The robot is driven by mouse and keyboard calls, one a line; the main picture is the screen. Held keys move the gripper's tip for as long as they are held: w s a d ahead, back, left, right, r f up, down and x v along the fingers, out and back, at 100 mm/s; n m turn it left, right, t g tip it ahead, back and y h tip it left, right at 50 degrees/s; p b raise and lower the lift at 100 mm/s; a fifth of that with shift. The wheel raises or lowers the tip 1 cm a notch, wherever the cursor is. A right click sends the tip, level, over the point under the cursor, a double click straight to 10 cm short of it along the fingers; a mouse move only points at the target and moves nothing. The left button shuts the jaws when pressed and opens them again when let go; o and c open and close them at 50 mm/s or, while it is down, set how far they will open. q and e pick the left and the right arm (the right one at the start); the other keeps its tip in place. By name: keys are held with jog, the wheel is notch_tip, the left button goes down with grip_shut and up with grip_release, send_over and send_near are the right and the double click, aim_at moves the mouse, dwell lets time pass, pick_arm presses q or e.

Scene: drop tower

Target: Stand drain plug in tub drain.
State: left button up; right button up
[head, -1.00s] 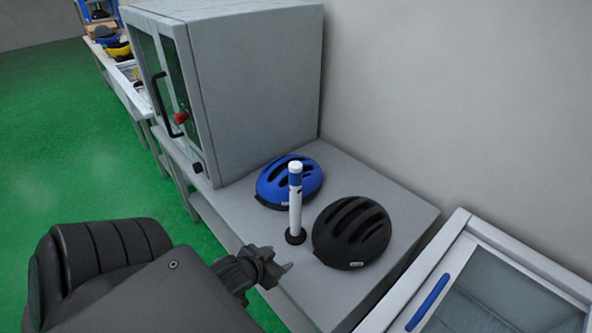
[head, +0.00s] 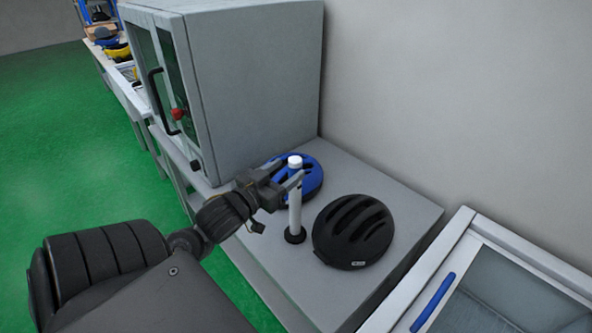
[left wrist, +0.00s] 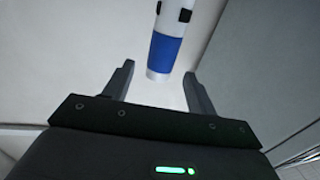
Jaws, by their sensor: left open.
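The drain plug looks to be the white post (head: 295,212) with a dark round foot, standing upright on the grey bench between two helmets. My left gripper (head: 291,174) is open at the post's upper part, its fingers on either side or very near; contact cannot be told. In the left wrist view the post (left wrist: 166,50) shows its blue band and white end just beyond and between the open fingertips (left wrist: 158,72). In the head view the fingers hide the blue band. The tub may be the white-framed basin (head: 450,243) at the lower right; no drain is visible. My right gripper is out of view.
A blue helmet (head: 311,176) lies just behind the post, and a black helmet (head: 352,238) close to its right. A large grey cabinet (head: 255,85) stands behind on the bench (head: 395,190). A blue handle (head: 432,302) is on the white frame.

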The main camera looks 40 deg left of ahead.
aim_at(300, 159)
pick_arm(q)
jog(key=shift+w, duration=0.5)
jog(key=shift+r, duration=0.2)
jog(key=w+p, duration=0.1)
jog(key=w, duration=0.1)
jog(key=w+p, duration=0.1)
jog(key=w, duration=0.1)
jog(key=shift+w+a, duration=0.2)
jog(key=shift+w, duration=0.4)
jog(key=shift+s, duration=0.1)
jog(key=shift+c, duration=0.5)
grip_shut()
